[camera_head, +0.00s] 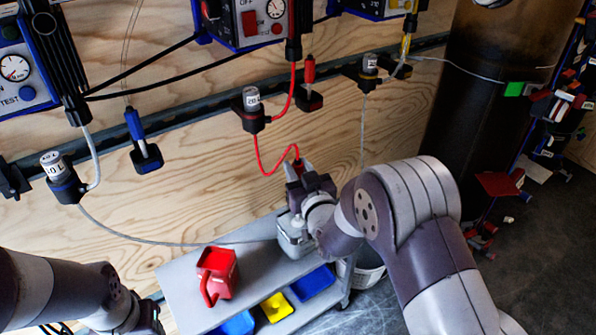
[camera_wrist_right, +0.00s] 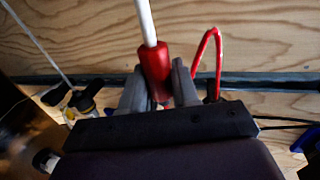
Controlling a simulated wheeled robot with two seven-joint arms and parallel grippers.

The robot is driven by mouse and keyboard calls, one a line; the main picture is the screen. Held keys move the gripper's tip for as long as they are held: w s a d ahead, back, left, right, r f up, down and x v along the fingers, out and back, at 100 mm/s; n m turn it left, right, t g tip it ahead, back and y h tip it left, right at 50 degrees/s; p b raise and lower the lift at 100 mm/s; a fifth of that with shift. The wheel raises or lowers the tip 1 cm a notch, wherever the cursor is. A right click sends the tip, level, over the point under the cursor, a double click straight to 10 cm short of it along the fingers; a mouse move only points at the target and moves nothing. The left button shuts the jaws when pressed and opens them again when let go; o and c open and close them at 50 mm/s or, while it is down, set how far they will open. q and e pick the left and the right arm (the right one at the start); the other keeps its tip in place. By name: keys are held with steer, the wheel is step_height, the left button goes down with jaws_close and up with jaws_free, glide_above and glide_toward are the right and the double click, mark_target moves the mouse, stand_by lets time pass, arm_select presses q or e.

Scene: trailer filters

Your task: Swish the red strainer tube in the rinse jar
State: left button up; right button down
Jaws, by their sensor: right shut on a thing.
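My right gripper (camera_head: 303,178) is shut on the red strainer tube, whose red grip (camera_wrist_right: 155,72) sits between the fingers in the right wrist view. A white shaft runs out from that grip. A red hose links the tube to the holder on the wall. The rinse jar (camera_head: 291,241), a clear squarish container, stands on the cart just below my right gripper and is partly hidden by my arm. A pale tip shows at the jar's top, but I cannot tell how deep it sits. My left gripper (camera_head: 150,318) is low at the left, its fingers mostly hidden.
A grey cart (camera_head: 180,280) carries a red jug (camera_head: 217,275) left of the jar. Blue and yellow bins (camera_head: 277,306) sit lower on it. A bucket (camera_head: 362,270) stands behind my right arm. Blue-handled (camera_head: 146,153) and red-handled (camera_head: 310,90) tubes hang in wall holders. Hoses cross the wooden wall.

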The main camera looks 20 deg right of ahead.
step_height(320, 180, up, 10)
steer(key=p, duration=0.7)
